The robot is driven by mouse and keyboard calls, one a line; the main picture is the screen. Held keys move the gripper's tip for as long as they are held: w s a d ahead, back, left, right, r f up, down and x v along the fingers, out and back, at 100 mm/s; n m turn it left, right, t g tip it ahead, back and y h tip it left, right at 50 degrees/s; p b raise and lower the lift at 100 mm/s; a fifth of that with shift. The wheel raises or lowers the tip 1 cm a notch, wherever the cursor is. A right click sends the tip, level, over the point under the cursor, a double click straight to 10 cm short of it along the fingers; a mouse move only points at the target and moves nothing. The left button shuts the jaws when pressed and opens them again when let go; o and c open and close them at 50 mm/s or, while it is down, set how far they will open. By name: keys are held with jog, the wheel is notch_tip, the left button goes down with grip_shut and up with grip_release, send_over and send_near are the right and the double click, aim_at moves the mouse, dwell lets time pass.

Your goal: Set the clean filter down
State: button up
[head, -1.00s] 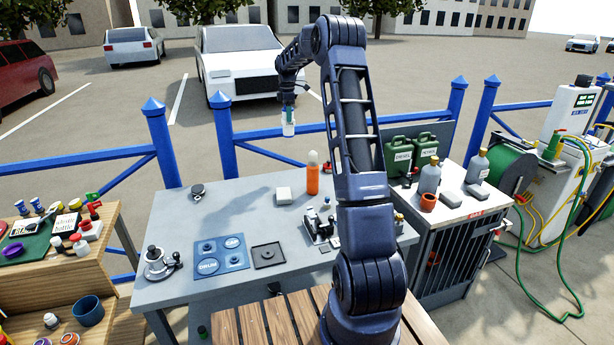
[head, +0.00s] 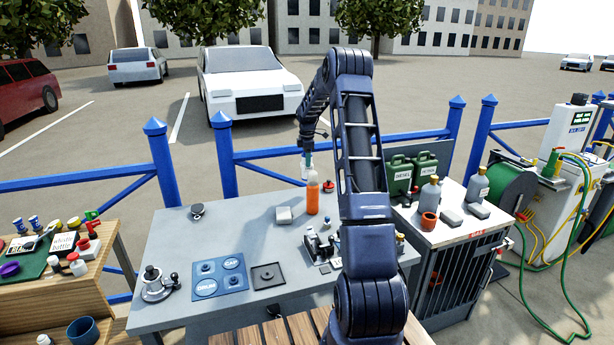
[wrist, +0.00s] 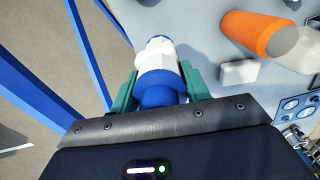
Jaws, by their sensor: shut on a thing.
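My gripper (wrist: 160,82) is shut on a white and blue cylindrical part (wrist: 158,62), which I take to be the filter. In the wrist view its white end points away from me and its blue part sits between the teal fingers. A blue mat marked DRUM and CAP (head: 232,286) and a dark square tray (head: 278,283) lie nearer.
A white block (head: 284,215) stands left of the orange bottle; a small red item (head: 328,187) is just behind it. A metal device (head: 157,287) stands at the table's front left. A blue railing (head: 270,153) runs behind. The table's left middle is mostly clear.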

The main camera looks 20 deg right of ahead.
aim_at(307, 174)
jog(key=shift+f, duration=3.95)
jog(key=shift+f, duration=0.1)
jog(key=o, duration=1)
jog(key=shift+o, duration=0.2)
